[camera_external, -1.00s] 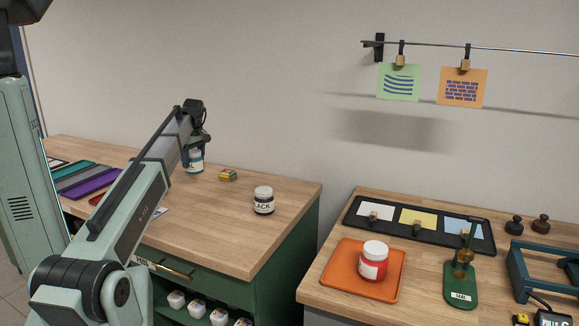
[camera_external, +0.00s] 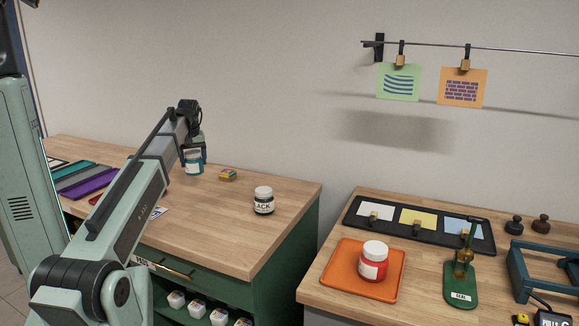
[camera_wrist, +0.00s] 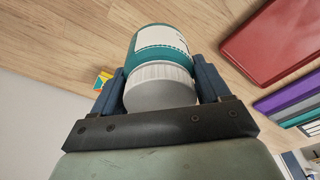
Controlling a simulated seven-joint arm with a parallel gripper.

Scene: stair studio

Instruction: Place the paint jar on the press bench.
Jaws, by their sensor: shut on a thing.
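A teal paint jar with a white lid and a pale label (camera_external: 194,166) is at the back of the left wooden bench (camera_external: 240,230). My gripper (camera_wrist: 158,85) is shut on this jar, one finger on each side, and the lid faces the wrist camera (camera_wrist: 160,88). I cannot tell whether the jar touches the bench top. A black jar with a white lid (camera_external: 264,201) stands to its right. A red jar with a white lid (camera_external: 374,261) stands on an orange tray (camera_external: 340,284) on the right bench (camera_external: 316,290).
A gap separates the two benches. The right bench also holds a black tray of coloured cards (camera_external: 440,236), a green stand with an upright handle (camera_external: 461,285) and a blue frame (camera_external: 530,275). A small yellow block (camera_external: 228,175) lies near the teal jar. Coloured panels (camera_external: 90,180) lie at far left.

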